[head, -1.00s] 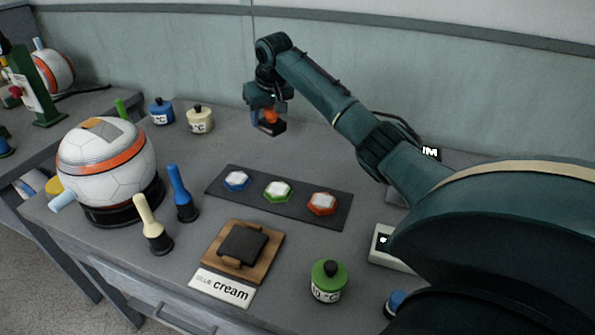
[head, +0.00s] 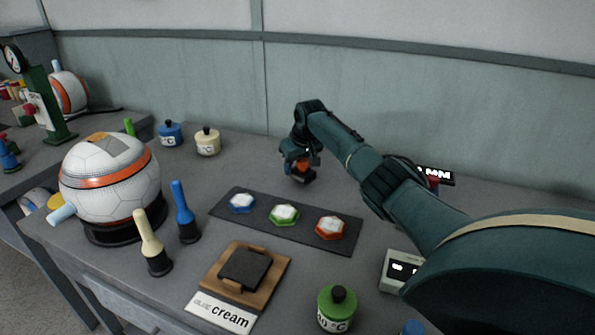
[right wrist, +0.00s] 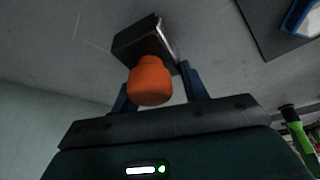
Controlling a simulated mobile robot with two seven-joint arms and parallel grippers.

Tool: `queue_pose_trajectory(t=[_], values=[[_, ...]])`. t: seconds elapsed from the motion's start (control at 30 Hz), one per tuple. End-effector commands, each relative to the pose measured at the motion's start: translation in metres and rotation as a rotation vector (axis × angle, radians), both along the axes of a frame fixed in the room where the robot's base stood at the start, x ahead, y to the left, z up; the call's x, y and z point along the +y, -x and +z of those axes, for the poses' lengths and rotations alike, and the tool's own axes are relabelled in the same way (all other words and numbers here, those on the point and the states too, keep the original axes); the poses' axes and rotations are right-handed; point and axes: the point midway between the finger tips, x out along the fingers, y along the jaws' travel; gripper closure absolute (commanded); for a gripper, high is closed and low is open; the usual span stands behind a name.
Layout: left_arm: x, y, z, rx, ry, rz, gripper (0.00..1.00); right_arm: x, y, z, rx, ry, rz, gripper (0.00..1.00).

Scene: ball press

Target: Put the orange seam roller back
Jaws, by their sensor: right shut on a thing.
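The orange seam roller (right wrist: 150,80) shows in the right wrist view as an orange handle on a dark block-shaped end. My right gripper (right wrist: 158,88) is shut on it, one finger on either side of the handle. In the head view the orange seam roller (head: 303,167) hangs below my right gripper (head: 302,160), behind the tray of hexagonal panels, dark end down. I cannot tell whether that end touches the table. A blue tool (head: 184,208) and a cream tool (head: 150,240) stand upright in dark bases at the left. My left gripper is not in view.
A ball (head: 110,190) sits on a black stand at the left. A dark tray (head: 345,245) bears hexagonal panels. A wooden board (head: 225,285) with a dark pad, a green jar (head: 337,308) and a display box (head: 400,268) stand in front. Blue (head: 170,134) and cream (head: 208,142) jars stand behind.

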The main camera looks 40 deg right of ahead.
Motion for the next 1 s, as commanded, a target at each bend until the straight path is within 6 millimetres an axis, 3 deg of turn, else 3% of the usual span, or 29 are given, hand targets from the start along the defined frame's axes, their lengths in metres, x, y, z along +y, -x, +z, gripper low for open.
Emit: queue_pose_trajectory(t=[0.13,0.5,0.53,0.8,1.0], values=[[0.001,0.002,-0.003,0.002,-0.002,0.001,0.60,0.000,-0.001,-0.015,-0.002,0.001,0.001,0.81],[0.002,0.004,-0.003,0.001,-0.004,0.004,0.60,0.000,-0.001,-0.019,-0.002,-0.001,0.000,0.81],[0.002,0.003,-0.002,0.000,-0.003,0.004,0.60,0.000,0.000,-0.020,-0.001,0.000,0.000,0.55],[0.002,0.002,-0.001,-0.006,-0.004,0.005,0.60,0.000,0.000,-0.019,-0.001,0.000,0.000,0.34],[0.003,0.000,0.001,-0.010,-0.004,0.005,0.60,0.000,0.000,-0.019,-0.001,0.001,0.001,0.34]])
